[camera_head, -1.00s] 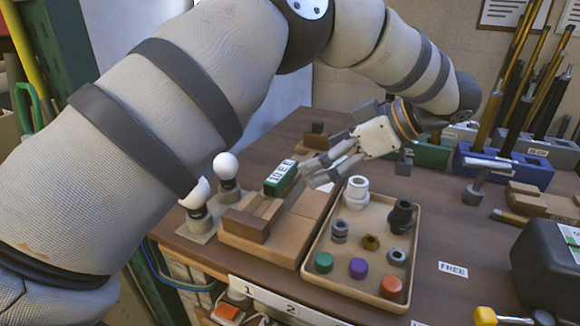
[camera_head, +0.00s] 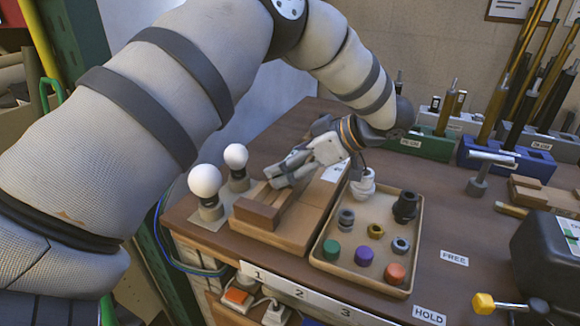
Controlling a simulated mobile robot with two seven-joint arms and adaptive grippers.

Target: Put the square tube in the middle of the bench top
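My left gripper (camera_head: 283,174) is low over the wooden fixture (camera_head: 270,228) on the bench top (camera_head: 440,215). Its fingers point left and down. The view does not show clearly whether they are apart or holding something. Several rods and tubes (camera_head: 507,90) stand upright in holders at the back right; I cannot tell which one is square. A short brass-coloured piece (camera_head: 459,103) stands near the green holder (camera_head: 428,147). My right gripper is not in view.
A tan tray (camera_head: 322,262) with coloured caps and fittings stands front centre. Two white bulbs (camera_head: 205,180) stand at the left edge. A blue holder (camera_head: 515,160) and dark box (camera_head: 553,255) are on the right. Bench around the FREE label (camera_head: 454,258) is clear.

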